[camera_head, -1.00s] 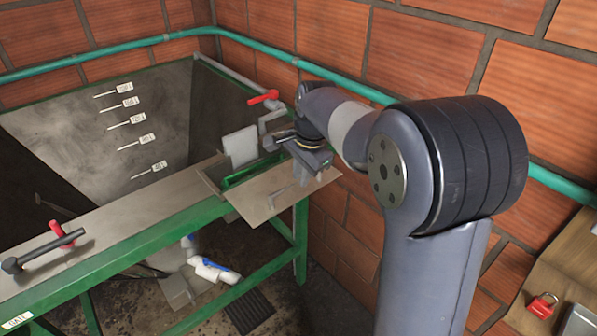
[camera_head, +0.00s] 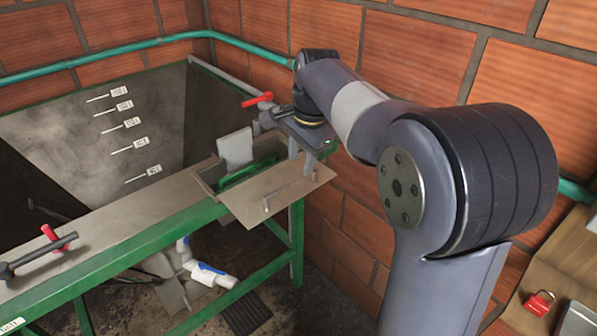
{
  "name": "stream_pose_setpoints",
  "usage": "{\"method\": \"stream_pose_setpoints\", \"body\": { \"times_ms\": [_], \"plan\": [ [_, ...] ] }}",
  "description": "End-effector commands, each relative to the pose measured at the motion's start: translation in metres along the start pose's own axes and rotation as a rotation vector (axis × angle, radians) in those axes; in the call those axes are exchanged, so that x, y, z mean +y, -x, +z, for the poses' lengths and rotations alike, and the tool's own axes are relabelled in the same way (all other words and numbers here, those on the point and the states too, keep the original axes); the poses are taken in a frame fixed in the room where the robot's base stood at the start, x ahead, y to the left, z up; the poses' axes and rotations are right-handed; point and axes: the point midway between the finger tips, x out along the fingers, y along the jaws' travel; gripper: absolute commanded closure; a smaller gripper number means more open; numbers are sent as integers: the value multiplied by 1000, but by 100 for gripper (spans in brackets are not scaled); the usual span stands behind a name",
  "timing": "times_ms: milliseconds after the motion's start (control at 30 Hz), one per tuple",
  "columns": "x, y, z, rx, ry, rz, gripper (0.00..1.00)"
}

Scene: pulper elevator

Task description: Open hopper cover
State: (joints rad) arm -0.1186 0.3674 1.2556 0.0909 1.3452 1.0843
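The hopper cover (camera_head: 255,205) is a flat grey metal plate with a bar handle (camera_head: 290,190) on its face. It lies slanted at the right end of the green-framed hopper (camera_head: 135,222), reaching out past the frame's front edge. Behind it a green-edged opening (camera_head: 245,173) shows uncovered. My gripper (camera_head: 302,160) is above the handle's right end, with its two fingers pointing down and apart. It looks empty. The handle bar shows clear of the fingers, though contact at its far end is hard to judge.
A grey upright plate (camera_head: 236,150) stands behind the opening, and a red lever (camera_head: 257,100) is beyond it. A dark bar with a red handle (camera_head: 50,240) lies at left. A brick wall (camera_head: 345,225) is close on the right. White pipe fittings (camera_head: 210,273) sit below.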

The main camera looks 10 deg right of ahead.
Motion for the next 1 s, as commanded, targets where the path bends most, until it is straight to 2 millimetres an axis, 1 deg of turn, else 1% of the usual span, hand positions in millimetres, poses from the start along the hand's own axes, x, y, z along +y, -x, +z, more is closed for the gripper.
{"method": "stream_pose_setpoints", "body": {
  "times_ms": [33,100,200,300,400,767,867,1000],
  "plan": [
    [0,10,0,2,0,-4,64],
    [0,22,0,2,0,-3,64],
    [0,36,0,1,0,-2,64],
    [0,44,0,1,0,-1,64],
    [0,47,0,0,0,1,64],
    [0,44,0,-1,0,2,64],
    [0,36,0,-1,0,3,64],
    [1,14,0,-2,0,5,64]
  ]
}}
